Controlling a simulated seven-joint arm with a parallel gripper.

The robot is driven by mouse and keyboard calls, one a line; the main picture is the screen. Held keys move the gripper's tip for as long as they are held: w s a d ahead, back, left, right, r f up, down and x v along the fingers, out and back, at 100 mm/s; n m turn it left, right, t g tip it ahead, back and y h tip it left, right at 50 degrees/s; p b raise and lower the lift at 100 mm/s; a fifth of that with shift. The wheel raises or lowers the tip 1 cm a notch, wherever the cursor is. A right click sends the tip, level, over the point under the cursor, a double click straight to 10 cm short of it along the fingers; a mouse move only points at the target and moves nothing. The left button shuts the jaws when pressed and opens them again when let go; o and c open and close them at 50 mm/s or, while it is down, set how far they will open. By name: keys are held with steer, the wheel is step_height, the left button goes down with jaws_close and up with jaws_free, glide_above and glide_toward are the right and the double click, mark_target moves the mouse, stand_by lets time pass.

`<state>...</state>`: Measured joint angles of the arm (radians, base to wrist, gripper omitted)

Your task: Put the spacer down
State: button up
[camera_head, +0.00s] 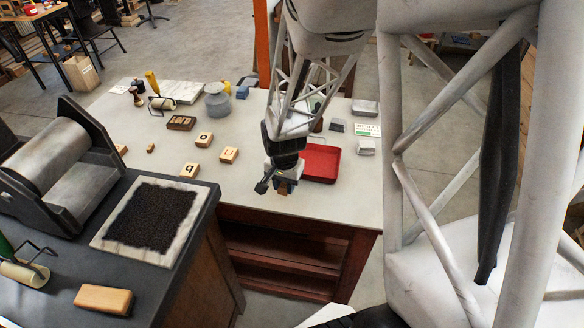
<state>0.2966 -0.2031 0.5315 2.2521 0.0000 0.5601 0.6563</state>
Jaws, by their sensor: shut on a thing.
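My gripper (284,180) hangs over the front right part of the pale-topped table, pointing down. It is shut on a small brown piece, which I take to be the spacer (283,189). Only a little of the piece shows below the fingers. Whether it touches the table top (330,200) cannot be told from this view. The gripper's dark body hides part of the table and part of the red tray behind it.
A red tray (322,163) lies just right of my gripper. Lettered wooden blocks (229,155) stand to the left. Grey blocks (366,147) are at the right edge. A roller press (45,165) and an inked slab (150,218) occupy the dark bench. The table's front strip is clear.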

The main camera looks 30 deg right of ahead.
steer(key=s+d, duration=0.1)
steer(key=d, duration=0.2)
steer(key=s+d+n, duration=0.1)
steer(key=s+d, duration=0.1)
steer(key=d, duration=0.1)
steer(key=s+d+n, duration=0.1)
steer(key=d, duration=0.1)
steer(key=shift+s+d+r, duration=0.25)
steer(key=shift+s+d, duration=0.15)
steer(key=shift+w, duration=0.1)
glide_above(312, 161)
steer(key=shift+f, duration=0.75)
steer(key=shift+a+f, duration=0.1)
steer(key=shift+f, duration=1.65)
steer(key=shift+f, duration=0.1)
steer(key=o, duration=0.9)
